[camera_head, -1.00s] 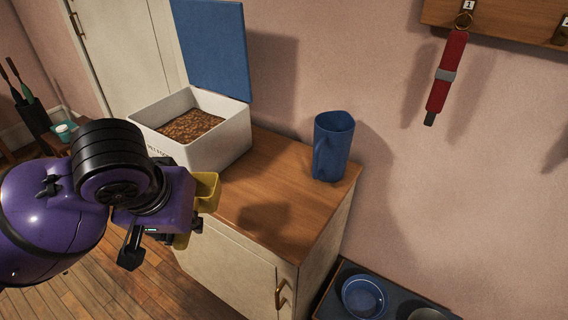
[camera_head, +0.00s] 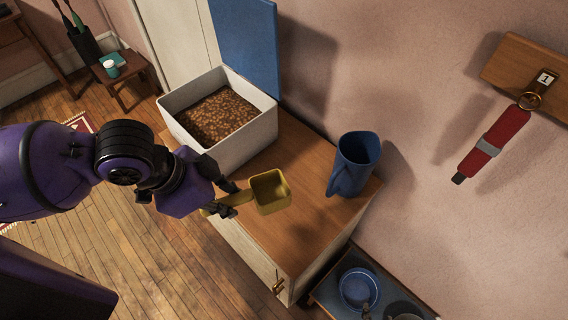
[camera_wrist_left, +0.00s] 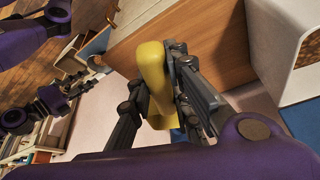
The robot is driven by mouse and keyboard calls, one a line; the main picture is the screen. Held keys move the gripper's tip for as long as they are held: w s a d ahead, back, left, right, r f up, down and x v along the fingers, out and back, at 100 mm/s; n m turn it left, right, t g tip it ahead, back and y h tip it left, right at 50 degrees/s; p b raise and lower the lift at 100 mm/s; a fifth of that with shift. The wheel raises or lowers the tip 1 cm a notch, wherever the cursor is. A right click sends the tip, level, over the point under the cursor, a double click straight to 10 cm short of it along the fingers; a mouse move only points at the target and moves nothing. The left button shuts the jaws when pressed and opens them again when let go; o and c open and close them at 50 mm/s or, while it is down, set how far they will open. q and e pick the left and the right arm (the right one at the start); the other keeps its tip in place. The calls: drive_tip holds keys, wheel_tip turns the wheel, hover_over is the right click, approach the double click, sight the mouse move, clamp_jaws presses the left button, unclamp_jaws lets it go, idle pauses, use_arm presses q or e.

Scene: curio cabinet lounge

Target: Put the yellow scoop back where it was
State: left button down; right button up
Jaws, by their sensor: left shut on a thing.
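The yellow scoop (camera_head: 270,193) is held by its handle in my left gripper (camera_head: 229,200), which is shut on it. Its cup points to the right, in front of the wooden cabinet top (camera_head: 310,215); whether it touches the top I cannot tell. The scoop also shows between the fingers in the left wrist view (camera_wrist_left: 152,66). A white bin (camera_head: 255,143) filled with brown pellets (camera_head: 218,115) stands on the cabinet, behind the gripper, with its blue lid (camera_head: 247,45) raised. The scoop's earlier place is not marked.
A blue jug (camera_head: 354,165) stands near the cabinet's right end. A red strap (camera_head: 493,143) hangs from a wall rack (camera_head: 520,72). Blue bowls (camera_head: 360,288) sit on a low dark stand at the lower right. The cabinet top between bin and jug is clear.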

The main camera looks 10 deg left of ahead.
use_arm(q)
drive_tip(key=shift+w+d+f+b, duration=0.15)
drive_tip(key=shift+w+f+b, duration=0.65)
drive_tip(key=shift+w+f, duration=0.05)
drive_tip(key=w+f, duration=0.2)
drive_tip(key=w, duration=0.1)
drive_tip(key=w+f, duration=0.3)
drive_tip(key=w, duration=0.1)
drive_tip(key=w+f, duration=0.2)
drive_tip(key=w, duration=0.1)
drive_tip(key=shift+w+d+f+b, duration=0.2)
drive_tip(key=shift+w+d+b, duration=0.15)
drive_tip(key=shift+b, duration=0.05)
drive_tip(key=shift+w+f, duration=0.2)
drive_tip(key=f, duration=0.3)
drive_tip(key=shift+w+f, duration=0.2)
use_arm(e)
drive_tip(key=f, duration=0.1)
drive_tip(key=s+f, duration=0.2)
drive_tip(key=shift+s+d+f, duration=0.15)
drive_tip(key=shift+d+f, duration=0.1)
use_arm(q)
drive_tip(key=shift+f, duration=0.1)
use_arm(e)
drive_tip(key=shift+s+g, duration=0.1)
drive_tip(key=shift+g, duration=0.2)
